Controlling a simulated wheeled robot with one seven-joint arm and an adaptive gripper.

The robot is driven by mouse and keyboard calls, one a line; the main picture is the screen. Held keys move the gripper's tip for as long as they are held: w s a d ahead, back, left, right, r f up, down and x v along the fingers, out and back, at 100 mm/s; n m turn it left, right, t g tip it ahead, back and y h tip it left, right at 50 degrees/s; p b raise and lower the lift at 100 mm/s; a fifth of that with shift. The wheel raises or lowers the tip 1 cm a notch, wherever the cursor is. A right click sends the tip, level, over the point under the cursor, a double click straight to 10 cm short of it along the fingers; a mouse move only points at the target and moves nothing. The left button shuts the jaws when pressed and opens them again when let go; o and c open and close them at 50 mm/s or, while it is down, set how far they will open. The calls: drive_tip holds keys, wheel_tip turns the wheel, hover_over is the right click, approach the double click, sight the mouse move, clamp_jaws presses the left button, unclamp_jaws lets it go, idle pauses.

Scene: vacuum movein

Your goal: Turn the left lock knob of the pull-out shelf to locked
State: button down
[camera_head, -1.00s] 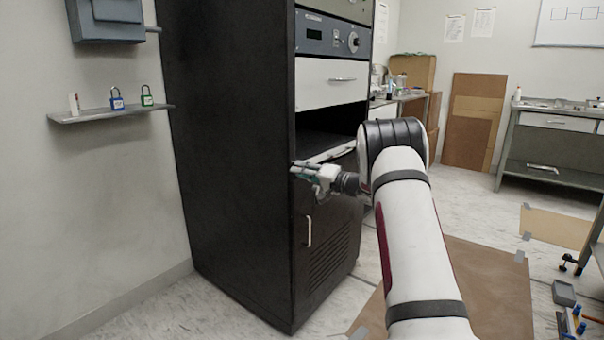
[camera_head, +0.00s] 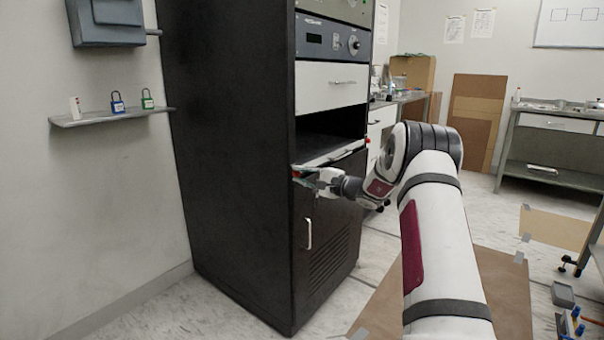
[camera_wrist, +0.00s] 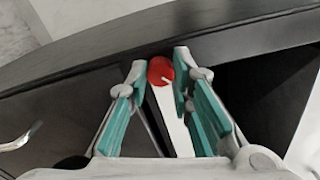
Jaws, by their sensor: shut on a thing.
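The left lock knob (camera_wrist: 160,70) is red with a short white mark and sits between my fingertips in the wrist view. My gripper (camera_wrist: 160,72) is shut on it, with the right finger against it. In the head view my gripper (camera_head: 303,174) is at the left front edge of the cabinet, and the fingers mostly hide the left knob there. The pull-out shelf (camera_head: 330,155) is a pale slab in the cabinet's open bay. A red right lock knob (camera_head: 367,141) shows at the shelf's right end.
The black cabinet (camera_head: 235,150) has a white drawer (camera_head: 330,87) above the bay and a door with a handle (camera_head: 309,233) below. A wall shelf (camera_head: 110,117) with padlocks is at the left. The floor in front of the cabinet is partly covered by a brown sheet (camera_head: 510,290).

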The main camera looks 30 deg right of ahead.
drive_tip(key=m+p, duration=0.3)
drive_tip(key=m, duration=0.1)
drive_tip(key=shift+m, duration=0.3)
drive_tip(key=shift+m+p, duration=1.1)
drive_tip(key=shift+m, duration=0.5)
drive_tip(key=c, duration=1.7)
unclamp_jaws()
drive_tip(key=shift+s, duration=0.1)
drive_tip(key=v, duration=1.2)
